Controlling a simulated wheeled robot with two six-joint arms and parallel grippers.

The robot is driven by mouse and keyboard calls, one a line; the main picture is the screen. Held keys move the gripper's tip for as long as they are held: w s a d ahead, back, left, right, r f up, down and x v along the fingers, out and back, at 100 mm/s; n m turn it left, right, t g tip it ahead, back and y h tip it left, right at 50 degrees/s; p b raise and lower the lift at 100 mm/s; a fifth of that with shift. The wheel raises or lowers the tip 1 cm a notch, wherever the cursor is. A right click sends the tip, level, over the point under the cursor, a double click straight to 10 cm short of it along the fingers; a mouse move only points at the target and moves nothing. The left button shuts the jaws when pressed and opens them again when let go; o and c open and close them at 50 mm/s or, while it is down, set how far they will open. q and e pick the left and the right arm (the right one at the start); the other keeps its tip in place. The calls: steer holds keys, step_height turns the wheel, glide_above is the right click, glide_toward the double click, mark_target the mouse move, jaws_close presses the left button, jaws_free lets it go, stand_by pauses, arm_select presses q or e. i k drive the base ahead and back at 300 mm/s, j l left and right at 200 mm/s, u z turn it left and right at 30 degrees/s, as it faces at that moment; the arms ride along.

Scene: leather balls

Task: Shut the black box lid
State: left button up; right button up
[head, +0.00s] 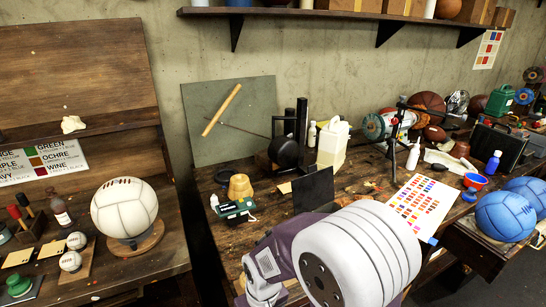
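A flat black panel (313,191) stands upright, slightly tilted, on the middle workbench. It looks like the raised lid of a black box. What lies below and in front of it is hidden behind a large white and purple-grey arm link of mine. No box body is clearly visible there. Another black box-like case (497,146) stands on the right part of the bench. Neither gripper shows in the head view, so their fingers and anything in them cannot be seen.
A colour chart sheet (413,203) lies right of the panel. A white jug (332,146), a black stand (289,147) and a green-and-white device (233,208) stand around it. Blue balls (506,217) are at right. A white ball (124,208) sits on the left bench.

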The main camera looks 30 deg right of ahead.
mark_target(312, 191)
steer(key=l+z, duration=0.1)
steer(key=z, duration=1.5)
